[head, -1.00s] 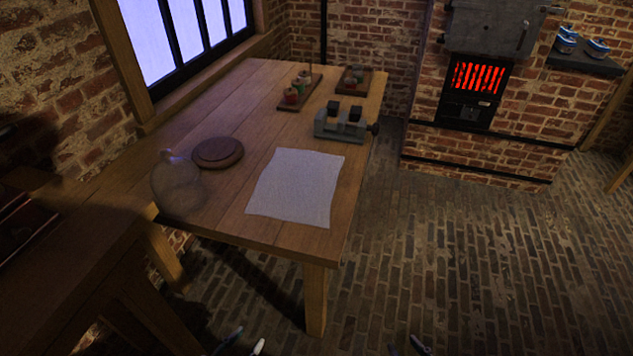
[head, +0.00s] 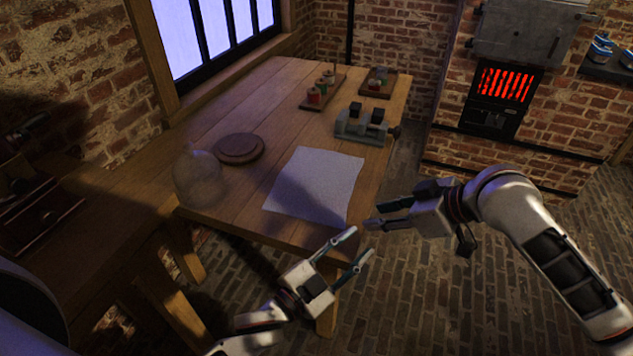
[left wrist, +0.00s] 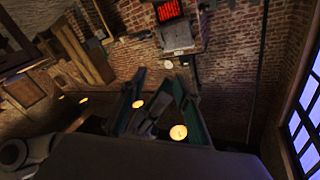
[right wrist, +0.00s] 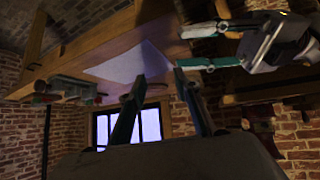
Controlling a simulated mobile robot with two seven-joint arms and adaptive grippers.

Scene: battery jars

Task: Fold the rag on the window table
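The white rag (head: 318,182) lies spread out flat near the front right of the window table (head: 225,115), partly in shadow. It also shows in the right wrist view (right wrist: 128,64). My left gripper (head: 359,246) is open and empty, just off the table's front edge, short of the rag. My right gripper (head: 375,213) is open and empty, beside the table's front right corner, to the right of the rag's near corner. Neither gripper touches the rag. The right wrist view also shows my left gripper (right wrist: 190,48) with its fingers apart.
A glass dome (head: 198,180) and a round wooden base (head: 239,148) stand left of the rag. A grey clamp-like device (head: 360,127) stands behind it. Two small trays (head: 323,92) (head: 376,84) with small items sit farther back. Bare tabletop lies between them.

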